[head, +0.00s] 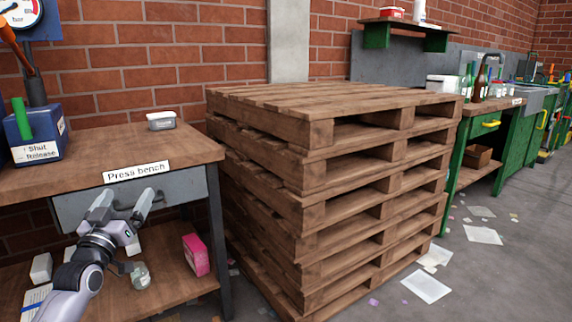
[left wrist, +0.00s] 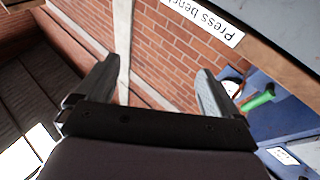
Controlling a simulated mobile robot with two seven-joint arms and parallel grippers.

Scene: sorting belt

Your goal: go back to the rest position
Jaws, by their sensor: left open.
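My left gripper (head: 122,207) is open and empty in front of the press bench (head: 90,150), just below the sign "Press bench" (head: 137,172) in the head view. Its two fingers are spread apart and point up and away. In the left wrist view the open fingers (left wrist: 155,90) show with brick wall between them and nothing held. The sign also shows in the left wrist view (left wrist: 205,18), upside down. My right gripper is not in either view.
A stack of wooden pallets (head: 330,130) stands right of the bench. A blue press box (head: 35,137) and a small grey tub (head: 161,120) are on the bench top. A pink box (head: 196,254) and a glass jar (head: 140,275) are on the lower shelf. Papers (head: 427,286) litter the floor.

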